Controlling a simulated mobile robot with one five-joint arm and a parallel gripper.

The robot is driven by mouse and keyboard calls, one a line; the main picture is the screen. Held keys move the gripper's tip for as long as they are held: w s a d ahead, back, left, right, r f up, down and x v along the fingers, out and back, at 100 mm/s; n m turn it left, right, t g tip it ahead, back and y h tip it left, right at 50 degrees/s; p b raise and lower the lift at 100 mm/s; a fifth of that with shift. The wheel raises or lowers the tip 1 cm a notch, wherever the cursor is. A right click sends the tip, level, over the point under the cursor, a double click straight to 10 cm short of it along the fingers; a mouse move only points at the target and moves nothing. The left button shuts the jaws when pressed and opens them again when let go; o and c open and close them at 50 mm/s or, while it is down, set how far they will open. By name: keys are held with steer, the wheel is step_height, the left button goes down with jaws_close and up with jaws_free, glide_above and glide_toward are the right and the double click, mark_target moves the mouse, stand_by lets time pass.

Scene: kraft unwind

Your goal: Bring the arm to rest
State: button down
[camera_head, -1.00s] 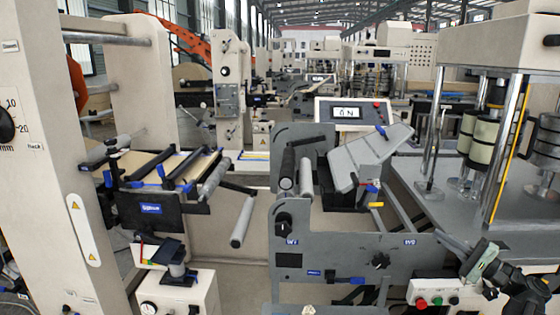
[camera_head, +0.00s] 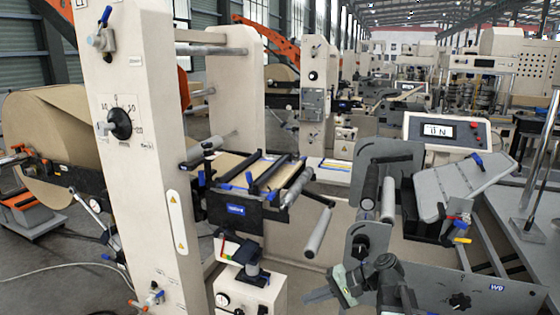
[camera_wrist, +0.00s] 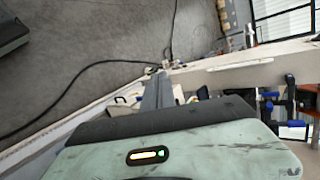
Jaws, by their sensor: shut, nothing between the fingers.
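My arm shows low in the head view, in front of the grey machine frame. My gripper (camera_head: 318,295) points left there, past the greenish-grey wrist housing. In the wrist view its slim grey fingers (camera_wrist: 158,92) are together, with nothing seen between them. The greenish housing with a small lit indicator fills the bottom of the wrist view. Beyond the fingers lie a pale machine edge and grey floor. I cannot tell the exact gap between the fingers and the machine.
A tall cream column (camera_head: 145,180) with a black dial (camera_head: 120,123) stands left, before a kraft paper roll (camera_head: 50,115). A small white box (camera_head: 250,292) and a grey roller (camera_head: 318,233) are near my gripper. Dark cables (camera_wrist: 85,75) lie on the floor.

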steer(key=s+f+n+g+h, duration=0.2)
steer(key=s+f+n+h, duration=0.1)
steer(key=s+f+h, duration=0.4)
steer(key=d+f+n+h, duration=0.1)
steer(key=d+f+h, duration=0.1)
steer(key=d+h, duration=0.2)
steer(key=w+d, duration=0.1)
steer(key=d, duration=0.2)
steer(key=shift+f+p, duration=0.25)
steer(key=shift+p, duration=0.1)
